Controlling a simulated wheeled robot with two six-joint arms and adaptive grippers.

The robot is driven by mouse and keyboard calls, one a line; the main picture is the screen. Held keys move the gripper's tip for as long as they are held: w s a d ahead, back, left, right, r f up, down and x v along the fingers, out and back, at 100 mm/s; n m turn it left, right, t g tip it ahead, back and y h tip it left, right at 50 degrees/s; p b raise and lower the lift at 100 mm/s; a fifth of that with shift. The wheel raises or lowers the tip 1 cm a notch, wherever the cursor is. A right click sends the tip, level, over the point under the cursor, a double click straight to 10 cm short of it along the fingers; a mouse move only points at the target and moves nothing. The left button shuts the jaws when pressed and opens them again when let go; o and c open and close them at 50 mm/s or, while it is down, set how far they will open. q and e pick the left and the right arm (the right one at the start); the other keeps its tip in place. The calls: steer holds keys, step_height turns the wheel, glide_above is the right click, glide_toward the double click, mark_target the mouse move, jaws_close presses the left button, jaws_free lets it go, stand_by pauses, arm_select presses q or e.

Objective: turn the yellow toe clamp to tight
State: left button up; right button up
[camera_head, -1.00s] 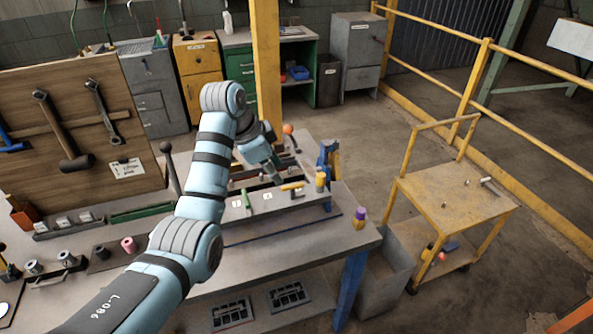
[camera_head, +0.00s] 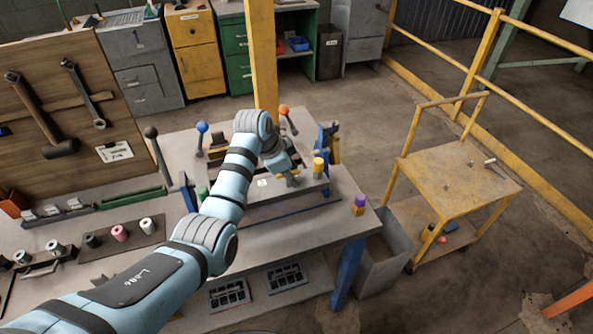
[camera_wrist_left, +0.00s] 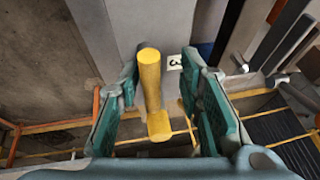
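The yellow toe clamp (camera_wrist_left: 151,82) shows in the left wrist view as a yellow bar with a bend, on the grey fixture beside a label with a 3. My left gripper (camera_wrist_left: 158,105) has its two teal fingers apart, one on each side of the yellow bar. Gaps show between the bar and both fingers. In the head view my left gripper (camera_head: 290,180) is down at the front of the fixture (camera_head: 255,195) and mostly hides the clamp. My right gripper is not in view.
A yellow cylinder (camera_head: 319,167) stands just right of my left gripper. Levers with a blue ball (camera_head: 201,127) and an orange ball (camera_head: 283,109) rise behind the arm. A purple-and-yellow piece (camera_head: 359,204) stands at the bench's right corner. A yellow cart (camera_head: 460,180) stands further right.

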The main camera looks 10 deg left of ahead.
arm_select(q)
steer(key=shift+s+r, duration=0.35)
steer(key=shift+s, duration=0.2)
steer(key=shift+c, duration=0.8)
steer(key=shift+s+r, duration=0.15)
steer(key=shift+s, duration=0.05)
steer(key=c, duration=0.4)
jaws_close()
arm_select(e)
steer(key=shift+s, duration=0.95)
